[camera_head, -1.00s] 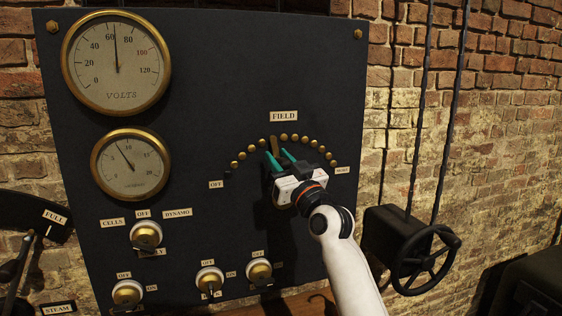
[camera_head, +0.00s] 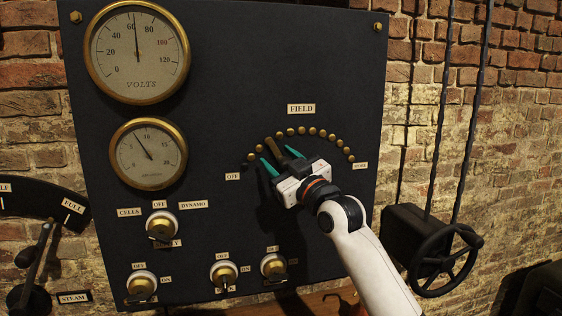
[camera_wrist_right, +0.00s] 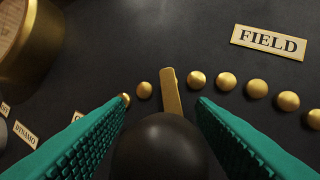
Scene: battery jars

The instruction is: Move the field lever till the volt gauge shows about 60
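The volt gauge (camera_head: 137,84), at top left of the black panel in the head view, has its needle nearly upright, at about 60. The brass field lever (camera_head: 274,147) points up and slightly left on the arc of brass studs below the FIELD label. My right gripper (camera_head: 281,158) is open, with its green fingers on either side of the lever. In the right wrist view, the lever's brass arm (camera_wrist_right: 171,93) and dark round knob (camera_wrist_right: 160,148) lie between the fingers, with a gap visible beside the arm. My left gripper is not in view.
A second, smaller gauge (camera_head: 148,153) sits below the volt gauge. Several brass switches, including the CELLS/DYNAMO one (camera_head: 161,225), line the lower panel. A black handwheel (camera_head: 445,260) stands at right, and a lever (camera_head: 36,255) with a FULL plate at left.

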